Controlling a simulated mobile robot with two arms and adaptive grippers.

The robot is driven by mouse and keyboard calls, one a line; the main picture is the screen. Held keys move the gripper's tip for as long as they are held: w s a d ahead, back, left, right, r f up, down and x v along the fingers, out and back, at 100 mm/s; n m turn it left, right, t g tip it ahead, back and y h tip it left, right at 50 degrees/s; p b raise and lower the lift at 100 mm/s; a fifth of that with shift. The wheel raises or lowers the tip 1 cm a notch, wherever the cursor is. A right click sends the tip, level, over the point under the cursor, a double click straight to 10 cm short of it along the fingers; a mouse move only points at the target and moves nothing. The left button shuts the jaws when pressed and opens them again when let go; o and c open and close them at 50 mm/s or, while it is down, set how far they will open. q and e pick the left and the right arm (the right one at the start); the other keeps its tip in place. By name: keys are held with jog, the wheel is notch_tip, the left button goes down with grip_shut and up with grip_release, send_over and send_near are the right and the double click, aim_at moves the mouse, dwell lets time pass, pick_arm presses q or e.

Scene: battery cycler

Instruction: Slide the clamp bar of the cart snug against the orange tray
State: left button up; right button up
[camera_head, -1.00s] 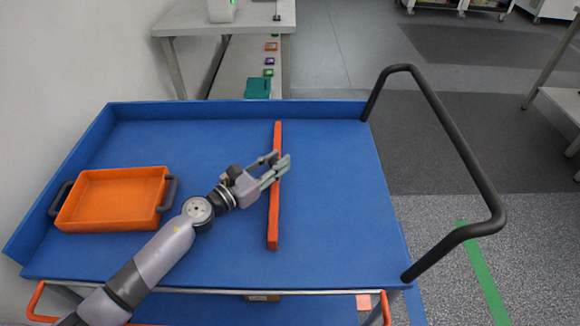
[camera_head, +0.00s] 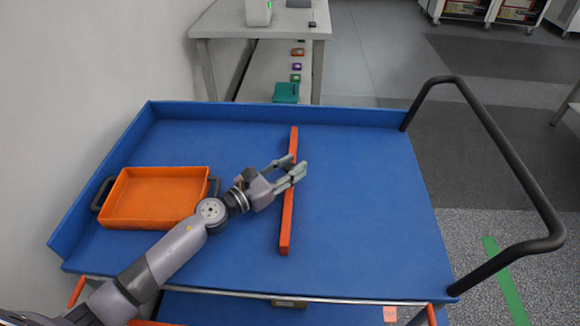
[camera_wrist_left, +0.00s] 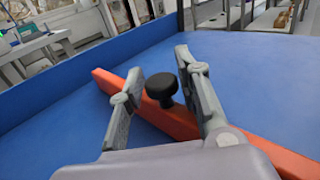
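The clamp bar (camera_head: 287,215) is a long orange-red bar lying across the blue cart top (camera_head: 360,200), to the right of the orange tray (camera_head: 155,195). Blue surface shows between bar and tray. My left gripper (camera_head: 292,172) reaches over the bar near its middle. In the left wrist view, its fingers (camera_wrist_left: 160,75) stand apart on either side of a black knob (camera_wrist_left: 162,88) on the bar (camera_wrist_left: 175,122). The right finger looks very close to the knob; I cannot tell whether it touches. My right gripper is not in view.
The tray has dark handles (camera_head: 215,187) at both ends, one facing the bar. The cart has a raised blue rim (camera_head: 280,112) at back and left, and a black push handle (camera_head: 500,140) at right. A grey table (camera_head: 265,22) stands behind.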

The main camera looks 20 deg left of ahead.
pick_arm(q)
jog(key=shift+o, duration=1.2)
jog(key=shift+s, duration=0.15)
jog(key=shift+v, duration=3.65)
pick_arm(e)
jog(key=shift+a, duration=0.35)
